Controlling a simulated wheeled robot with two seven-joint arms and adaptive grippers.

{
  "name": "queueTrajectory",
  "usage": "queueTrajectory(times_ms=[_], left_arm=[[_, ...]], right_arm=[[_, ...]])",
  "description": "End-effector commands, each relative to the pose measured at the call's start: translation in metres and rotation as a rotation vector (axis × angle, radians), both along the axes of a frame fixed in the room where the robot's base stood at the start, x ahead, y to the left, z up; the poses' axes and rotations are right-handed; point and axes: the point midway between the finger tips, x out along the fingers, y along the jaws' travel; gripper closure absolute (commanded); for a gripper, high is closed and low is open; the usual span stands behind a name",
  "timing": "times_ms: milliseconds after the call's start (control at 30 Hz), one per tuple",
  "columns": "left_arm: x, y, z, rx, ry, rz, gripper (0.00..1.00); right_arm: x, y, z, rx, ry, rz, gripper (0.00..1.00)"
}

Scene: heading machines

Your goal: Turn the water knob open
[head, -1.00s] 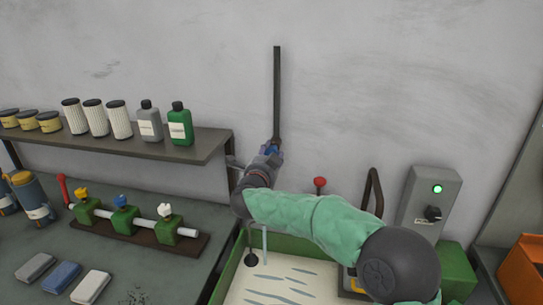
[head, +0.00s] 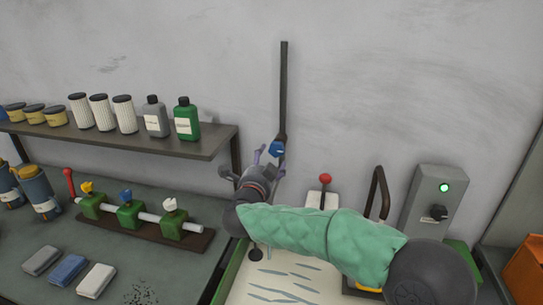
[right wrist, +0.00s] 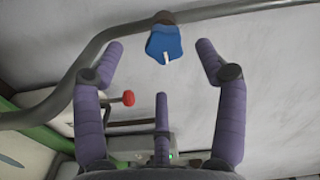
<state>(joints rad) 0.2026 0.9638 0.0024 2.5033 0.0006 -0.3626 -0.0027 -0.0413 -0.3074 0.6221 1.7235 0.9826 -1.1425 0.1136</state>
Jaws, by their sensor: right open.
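The blue water knob (head: 277,147) sits on the dark vertical pipe (head: 284,90) on the grey wall. In the right wrist view the knob (right wrist: 164,45) shows a white mark pointing down in the picture, toward me. My right gripper (head: 268,161) is open and empty just below and left of the knob in the head view. In the right wrist view its purple fingers (right wrist: 160,62) are spread, with the knob ahead between the two outer tips. The knob looks clear of the fingers. My left gripper is not in view.
A red knob (head: 325,178) stands right of the pipe. A grey switch box (head: 437,207) with a green light is farther right. A shelf (head: 190,150) with bottles and filters is at left, above a bench with a valve manifold (head: 160,233). The wall above is clear.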

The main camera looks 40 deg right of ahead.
Motion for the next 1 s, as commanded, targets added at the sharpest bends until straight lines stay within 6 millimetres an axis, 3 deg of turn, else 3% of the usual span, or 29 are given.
queueTrajectory(times_ms=[100,333,1000], left_arm=[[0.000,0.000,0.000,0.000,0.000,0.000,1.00],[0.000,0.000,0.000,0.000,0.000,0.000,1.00],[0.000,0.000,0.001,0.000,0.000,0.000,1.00]], right_arm=[[-0.013,0.019,0.000,0.001,-0.002,0.005,0.28],[-0.029,0.039,-0.001,0.001,0.001,0.005,0.28],[-0.032,0.043,0.000,0.002,0.001,0.002,0.28]])
